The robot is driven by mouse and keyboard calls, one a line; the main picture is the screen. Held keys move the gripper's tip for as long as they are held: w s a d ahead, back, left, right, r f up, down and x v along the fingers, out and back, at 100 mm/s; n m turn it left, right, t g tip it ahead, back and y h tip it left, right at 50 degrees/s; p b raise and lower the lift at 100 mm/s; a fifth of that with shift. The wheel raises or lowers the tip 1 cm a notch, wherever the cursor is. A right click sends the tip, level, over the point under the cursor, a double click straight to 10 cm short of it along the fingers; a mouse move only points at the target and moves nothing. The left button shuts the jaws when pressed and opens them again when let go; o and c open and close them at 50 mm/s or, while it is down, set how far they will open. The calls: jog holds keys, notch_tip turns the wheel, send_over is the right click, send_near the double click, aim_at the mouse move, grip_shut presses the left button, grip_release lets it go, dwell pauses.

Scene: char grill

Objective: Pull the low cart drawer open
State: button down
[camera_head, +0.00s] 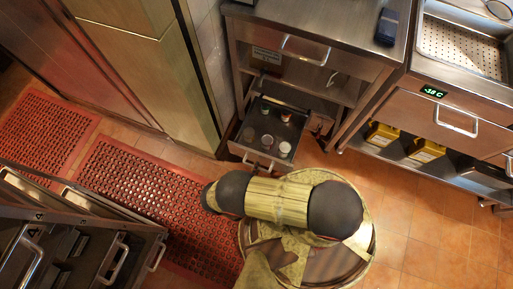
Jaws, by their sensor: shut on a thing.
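The low cart drawer (240,149) stands pulled out near the floor under the steel cart (345,19), and its inside shows from above. Several small round containers (266,140) sit in it. A pale bar handle (262,165) is on its front, close to the upper edge of my arm in the picture. My arm, with dark joints and a yellowish link, lies across the lower middle. My gripper cannot be made out, so its hold on the handle cannot be seen.
The upper cart drawer (267,37) is shut. A steel counter (440,75) with yellow boxes (382,136) below stands at the right. Red perforated mats (135,185) cover floor at the left. Another handled metal unit (80,215) is at lower left. Tiled floor (430,215) is clear at lower right.

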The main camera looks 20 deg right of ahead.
jog(key=c, duration=1.8)
grip_release()
jog(key=shift+c, duration=0.2)
